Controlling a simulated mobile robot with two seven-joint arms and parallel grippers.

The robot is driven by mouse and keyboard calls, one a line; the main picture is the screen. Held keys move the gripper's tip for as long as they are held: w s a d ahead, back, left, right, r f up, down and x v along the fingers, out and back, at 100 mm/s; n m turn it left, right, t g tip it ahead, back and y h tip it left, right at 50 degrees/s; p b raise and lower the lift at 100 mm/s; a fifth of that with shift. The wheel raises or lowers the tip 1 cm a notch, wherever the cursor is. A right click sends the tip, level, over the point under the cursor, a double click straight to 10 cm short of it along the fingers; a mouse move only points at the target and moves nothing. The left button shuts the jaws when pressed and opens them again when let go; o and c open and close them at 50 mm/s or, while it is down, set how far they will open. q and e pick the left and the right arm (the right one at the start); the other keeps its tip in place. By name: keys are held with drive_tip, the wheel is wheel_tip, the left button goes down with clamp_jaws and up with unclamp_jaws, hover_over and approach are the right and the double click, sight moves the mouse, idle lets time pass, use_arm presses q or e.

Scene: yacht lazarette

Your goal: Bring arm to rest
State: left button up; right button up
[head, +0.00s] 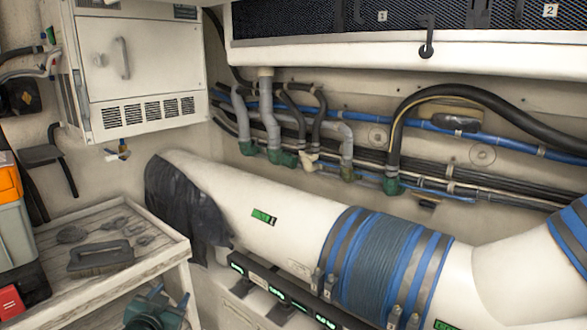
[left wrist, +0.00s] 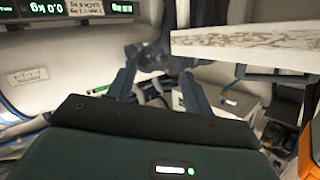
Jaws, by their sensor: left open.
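My left gripper (left wrist: 158,68) shows in the left wrist view, with its dark green body across the bottom and two blue-grey fingers spread apart. It is open, and nothing is between the fingers. Behind the fingertips is a dark crumpled cloth (left wrist: 150,55). The cloth also shows in the head view (head: 188,205), draped over the end of the large white duct (head: 290,205). My right gripper is in neither view.
A wooden-topped bench (head: 150,240) at the left holds a brush (head: 100,258) and small tools. An orange and grey case (head: 12,225) stands at the far left. A white cabinet (head: 125,60) hangs above. Hoses (head: 270,130) line the wall. Digital displays (left wrist: 75,8) appear upside down.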

use_arm(q)
drive_tip(key=s+d+f+g+h, duration=0.1)
drive_tip(key=s+d+f, duration=0.3)
drive_tip(key=s, duration=0.3)
drive_tip(key=s+d+f+g+h, duration=0.1)
drive_tip(key=s+d+f, duration=0.3)
drive_tip(key=s+f, duration=0.2)
drive_tip(key=shift+s+f, duration=0.25)
drive_tip(key=shift+s, duration=0.8)
drive_tip(key=s+d+f+g, duration=0.1)
drive_tip(key=s+d, duration=0.1)
drive_tip(key=s, duration=0.3)
drive_tip(key=s+d+f+h, duration=0.1)
drive_tip(key=s+d, duration=0.1)
drive_tip(key=s, duration=0.3)
drive_tip(key=s+d+g, duration=0.1)
drive_tip(key=s+d, duration=0.1)
drive_tip(key=s, duration=0.4)
drive_tip(key=shift+f+n+g, duration=0.3)
drive_tip(key=shift+f, duration=0.1)
